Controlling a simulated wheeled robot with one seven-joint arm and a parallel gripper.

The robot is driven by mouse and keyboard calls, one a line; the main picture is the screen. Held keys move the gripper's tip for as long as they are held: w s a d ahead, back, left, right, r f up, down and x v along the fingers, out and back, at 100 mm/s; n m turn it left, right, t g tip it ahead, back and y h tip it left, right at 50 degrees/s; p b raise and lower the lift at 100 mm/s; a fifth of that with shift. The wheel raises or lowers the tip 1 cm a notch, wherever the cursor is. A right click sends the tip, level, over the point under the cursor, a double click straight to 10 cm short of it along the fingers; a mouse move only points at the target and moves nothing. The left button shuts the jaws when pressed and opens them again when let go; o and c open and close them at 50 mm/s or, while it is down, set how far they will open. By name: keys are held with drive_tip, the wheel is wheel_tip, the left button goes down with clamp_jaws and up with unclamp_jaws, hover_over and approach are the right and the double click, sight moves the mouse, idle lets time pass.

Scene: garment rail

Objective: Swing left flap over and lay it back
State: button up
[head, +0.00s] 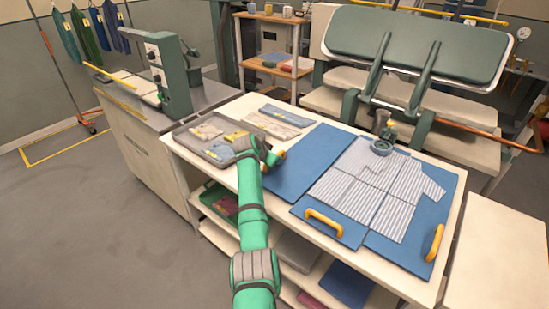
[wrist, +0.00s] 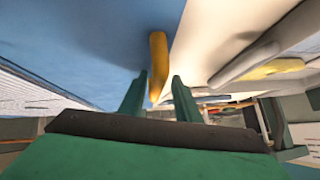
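The left flap (head: 303,166) of the blue folding board lies flat on the table, out to the left. Its orange handle (wrist: 157,68) is at its outer edge and shows partly behind my gripper in the head view (head: 279,157). My gripper (wrist: 160,80) is at this handle, its fingers apart on either side, with small gaps visible. A striped shirt (head: 378,180) lies on the middle and right panels. Its left side is a straight edge with no sleeve sticking out; a sleeve spreads right onto the right flap (head: 410,250).
The lower flap has an orange handle (head: 323,222), and the right flap has another (head: 435,243). A grey tray (head: 181,137) with folded cloths stands left of my gripper. Folded garments (head: 273,123) lie behind it. A press (head: 415,45) stands behind the table.

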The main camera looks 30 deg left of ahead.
drive_tip(key=shift+w+d, duration=0.1)
drive_tip(key=shift+d, duration=0.25)
idle(0.3)
drive_tip(key=v, duration=1)
drive_tip(key=shift+s+r, duration=0.3)
drive_tip(key=shift+a, duration=0.1)
